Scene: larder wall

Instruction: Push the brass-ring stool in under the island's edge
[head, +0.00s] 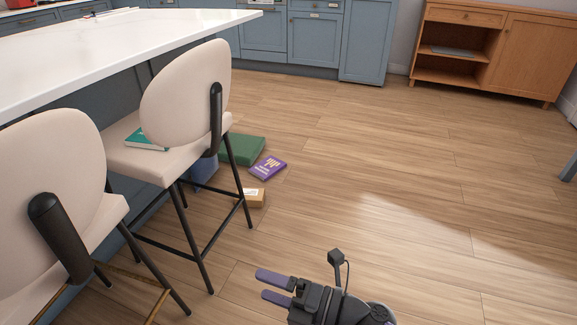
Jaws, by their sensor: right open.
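The brass-ring stool (52,190) is at the lower left, with a cream back, black legs and a brass foot bar (157,307) low down. Its lower part is cut off by the picture's edge. It stands beside the white-topped island (90,55); I cannot tell how far its seat reaches under the edge. A second cream stool (190,95) with black foot bars stands just beyond it. My right gripper (262,285) is at the bottom centre, open and empty, over the floor to the right of the stools and apart from them. My left gripper is not in view.
A teal book (147,141) lies on the second stool's seat. On the floor beyond it are a green box (242,150), a purple book (268,167) and a small tan box (254,198). A wooden cabinet (530,55) stands at the back right.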

